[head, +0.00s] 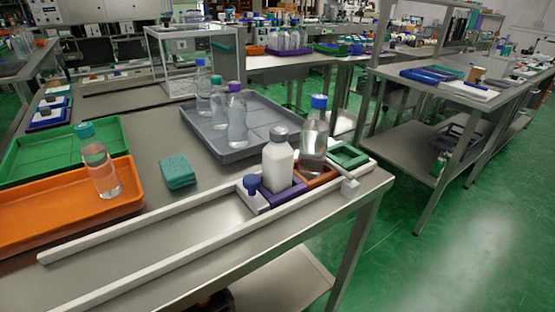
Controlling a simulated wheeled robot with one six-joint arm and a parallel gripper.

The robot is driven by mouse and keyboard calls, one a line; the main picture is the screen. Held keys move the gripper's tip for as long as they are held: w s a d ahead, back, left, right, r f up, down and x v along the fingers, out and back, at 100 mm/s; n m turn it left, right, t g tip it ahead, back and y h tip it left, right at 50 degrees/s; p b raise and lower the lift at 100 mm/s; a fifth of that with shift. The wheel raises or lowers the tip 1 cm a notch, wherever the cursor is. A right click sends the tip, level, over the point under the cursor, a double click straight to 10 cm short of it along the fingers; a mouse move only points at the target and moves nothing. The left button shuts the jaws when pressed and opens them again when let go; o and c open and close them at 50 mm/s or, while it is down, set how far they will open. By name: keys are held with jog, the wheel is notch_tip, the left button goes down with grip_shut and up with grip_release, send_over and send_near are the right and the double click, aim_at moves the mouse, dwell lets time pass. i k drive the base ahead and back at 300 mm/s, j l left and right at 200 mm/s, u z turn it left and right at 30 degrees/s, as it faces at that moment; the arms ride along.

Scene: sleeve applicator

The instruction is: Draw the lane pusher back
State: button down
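The lane is a pair of pale rails (150,263) running from the lower left to the table's right corner. The lane pusher (253,201), a white block with a dark blue knob (252,183), sits between the rails near their right end. It is next to a purple tray (285,197) holding a white bottle with a grey cap (278,165). An orange-brown tray (318,178) and an empty green tray (347,155) follow to the right. A clear bottle with a blue cap (313,143) stands at the orange-brown tray. My gripper is not visible.
A grey tray (205,137) with several bottles lies behind the lane. An orange tray (60,212) with a teal-capped bottle (100,168) and a teal block (178,172) lie left. A small white block (349,188) is at the front rail. The lane left of the pusher is clear.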

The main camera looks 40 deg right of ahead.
aim_at(247, 188)
jog(key=k+z, duration=0.2)
jog(key=z, duration=0.2)
jog(key=k+z, duration=0.2)
jog(key=z, duration=0.2)
